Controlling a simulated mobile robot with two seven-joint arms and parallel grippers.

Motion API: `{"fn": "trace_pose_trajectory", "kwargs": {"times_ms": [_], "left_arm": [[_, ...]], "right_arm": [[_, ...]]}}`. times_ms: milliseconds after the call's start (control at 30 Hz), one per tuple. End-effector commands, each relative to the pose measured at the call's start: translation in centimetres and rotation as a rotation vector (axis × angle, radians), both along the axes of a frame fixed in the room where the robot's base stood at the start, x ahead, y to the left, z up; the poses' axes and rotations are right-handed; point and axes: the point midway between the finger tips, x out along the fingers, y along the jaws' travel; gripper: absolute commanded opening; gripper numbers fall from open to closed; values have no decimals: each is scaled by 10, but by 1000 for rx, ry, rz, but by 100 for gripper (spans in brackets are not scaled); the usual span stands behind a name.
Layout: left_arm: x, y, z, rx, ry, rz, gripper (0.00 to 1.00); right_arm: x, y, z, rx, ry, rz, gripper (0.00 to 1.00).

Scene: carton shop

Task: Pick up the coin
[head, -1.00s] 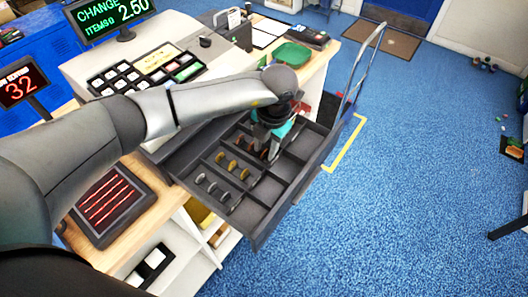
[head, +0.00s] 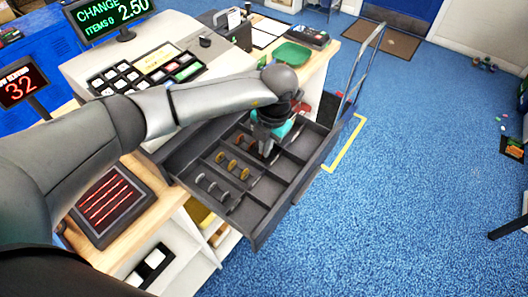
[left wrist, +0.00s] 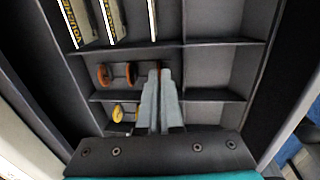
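Coins stand on edge in the open cash drawer (head: 262,222): silver ones (head: 212,187), gold ones (head: 232,165) and copper ones (head: 240,140) in separate compartments. My left gripper (head: 264,152) points down into the copper coins' compartment. In the left wrist view, its two grey fingertips (left wrist: 159,74) are close together, with bits of copper colour at the tips. Two copper coins (left wrist: 115,74) stand left of them, and gold coins (left wrist: 122,112) sit in the nearer compartment. The fingers hide whether a coin is between them. My right gripper is not in view.
Banknotes (left wrist: 112,18) lie in compartments beyond the coins. Drawer dividers (left wrist: 215,43) stand close around the fingers. Compartments on the right are empty. The register (head: 150,65) stands behind the drawer, with a green tray (head: 292,54) farther along the counter.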

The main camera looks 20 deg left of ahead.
Motion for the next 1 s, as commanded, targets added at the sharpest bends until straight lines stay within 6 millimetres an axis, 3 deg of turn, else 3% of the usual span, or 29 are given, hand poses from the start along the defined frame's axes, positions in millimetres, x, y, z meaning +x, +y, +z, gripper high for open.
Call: {"fn": "trace_pose_trajectory", "kwargs": {"times_ms": [267,467,1000], "left_arm": [[0,0,4,0,-1,1,0],[1,0,27,0,-3,1,0],[1,0,167,0,-5,-1,0]], "right_arm": [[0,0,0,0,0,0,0],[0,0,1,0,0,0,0],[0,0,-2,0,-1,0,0]]}}
